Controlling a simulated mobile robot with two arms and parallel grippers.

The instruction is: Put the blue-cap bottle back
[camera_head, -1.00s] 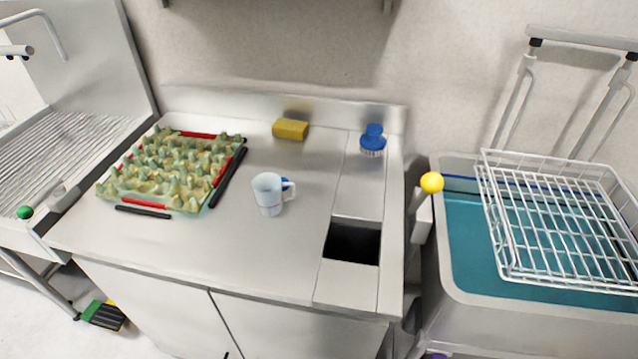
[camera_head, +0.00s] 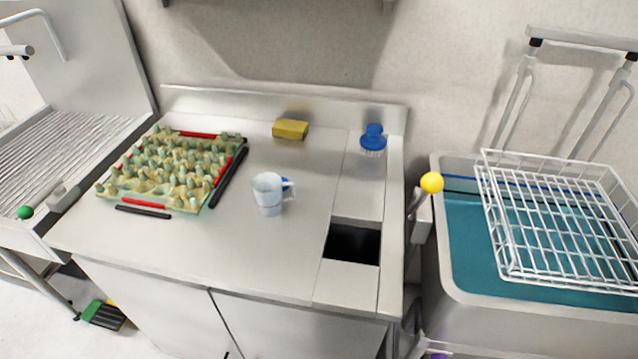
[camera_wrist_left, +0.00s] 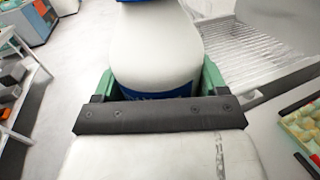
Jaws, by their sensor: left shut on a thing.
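A white bottle (camera_wrist_left: 155,55) fills the middle of the left wrist view. A bit of blue cap shows at the top edge and a blue band low on the bottle. My left gripper (camera_wrist_left: 155,88) has its green fingers on either side of the bottle and is shut on it. The floor and the ridged drainboard lie behind the bottle. Neither gripper shows in the head view, and the bottle does not show there either.
The steel counter (camera_head: 200,245) holds an egg tray (camera_head: 165,170), a white jug (camera_head: 267,195), a yellow sponge (camera_head: 290,129) and a blue brush (camera_head: 373,142). A dark opening (camera_head: 352,243) lies front right. A wire basket (camera_head: 505,250) sits over the blue-green basin.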

